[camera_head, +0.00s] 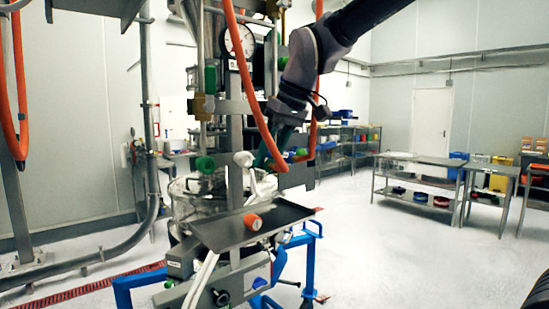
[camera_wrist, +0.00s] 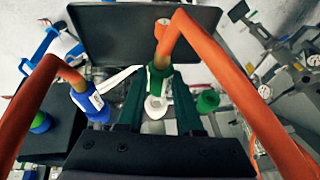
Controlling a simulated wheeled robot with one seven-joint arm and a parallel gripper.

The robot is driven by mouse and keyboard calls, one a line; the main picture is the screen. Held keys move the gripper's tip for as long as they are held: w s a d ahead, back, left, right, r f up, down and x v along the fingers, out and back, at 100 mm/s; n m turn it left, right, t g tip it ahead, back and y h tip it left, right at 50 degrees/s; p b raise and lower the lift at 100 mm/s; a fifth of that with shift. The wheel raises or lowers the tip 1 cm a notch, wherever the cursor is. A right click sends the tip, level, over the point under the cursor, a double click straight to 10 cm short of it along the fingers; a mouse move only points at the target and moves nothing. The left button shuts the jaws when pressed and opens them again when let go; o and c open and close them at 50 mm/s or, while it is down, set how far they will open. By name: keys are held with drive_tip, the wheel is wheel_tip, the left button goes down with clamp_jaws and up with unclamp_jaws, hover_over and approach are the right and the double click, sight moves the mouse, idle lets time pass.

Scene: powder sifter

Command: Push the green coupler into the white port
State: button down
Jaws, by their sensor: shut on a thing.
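The green coupler (camera_wrist: 158,80) sits on the end of the right orange hose in the wrist view. My gripper (camera_wrist: 160,84) has its two dark green fingers closed around this coupler, one on each side. The white port (camera_wrist: 155,105) shows between the fingers, just below the coupler in the picture. Whether the two touch or are apart I cannot tell. In the head view my gripper (camera_head: 265,154) reaches down beside the white pipework (camera_head: 245,160). There the coupler is hidden or too small to make out.
A second orange hose ends in a blue coupler (camera_wrist: 86,99) on the left of the wrist view. A dark tray (camera_head: 210,237) with an orange cylinder (camera_head: 252,221) stands in front of the machine. An orange hose (camera_head: 240,75) hangs close to my arm. A green knob (camera_wrist: 208,100) is right of my fingers.

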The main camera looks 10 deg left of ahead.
drive_tip(key=shift+w+a, duration=0.95)
drive_tip(key=shift+a, duration=0.2)
drive_tip(key=shift+w+a, duration=0.15)
drive_tip(key=shift+c, duration=2.4)
unclamp_jaws()
drive_tip(key=v, duration=1)
drive_tip(key=w+d+f+m+t, duration=0.1)
drive_tip(key=d+m+t, duration=0.35)
drive_tip(key=d, duration=1.45)
drive_tip(key=s+d+f+m+h, duration=0.1)
drive_tip(key=s+d+f+m, duration=0.1)
drive_tip(key=d, duration=0.3)
drive_tip(key=s+d+f+m+t, duration=0.1)
drive_tip(key=s+d+f+m, duration=0.1)
drive_tip(key=d+f+m, duration=0.1)
drive_tip(key=s+d+f+m+h, duration=0.1)
drive_tip(key=d+m, duration=0.3)
drive_tip(key=d, duration=0.4)
drive_tip(key=shift+s+f+h, duration=0.3)
drive_tip(key=shift+s+f, duration=0.4)
drive_tip(key=shift+s, duration=0.1)
